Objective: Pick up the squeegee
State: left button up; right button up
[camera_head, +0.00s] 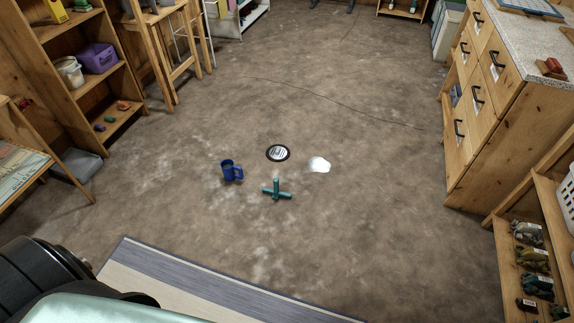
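A small teal T- or cross-shaped thing (276,190), which looks like the squeegee, lies on the brown floor (370,220) near the middle of the head view. Its short bar runs left to right and its other part points away from me. It is small in the picture, so its finer shape is hard to tell. Nothing covers it. Neither of my grippers is in view; only dark and pale green parts of my own body show at the lower left.
A blue mug (228,170), a round black-rimmed drain-like disc (278,153) and a white patch (319,165) surround it. A striped rug (200,285) lies nearer. Shelves (75,95) stand left, a drawer cabinet (490,90) right. The floor between is mostly clear.

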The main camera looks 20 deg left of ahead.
aim_at(275, 192)
jog(key=i+l+u, duration=0.1)
jog(key=i+u, duration=0.3)
jog(key=i+l+u, duration=0.2)
jog(key=i+u, duration=0.2)
jog(key=i+l+u, duration=0.3)
jog(key=u, duration=0.15)
jog(key=i+l+u, duration=0.4)
jog(key=k+l, duration=0.05)
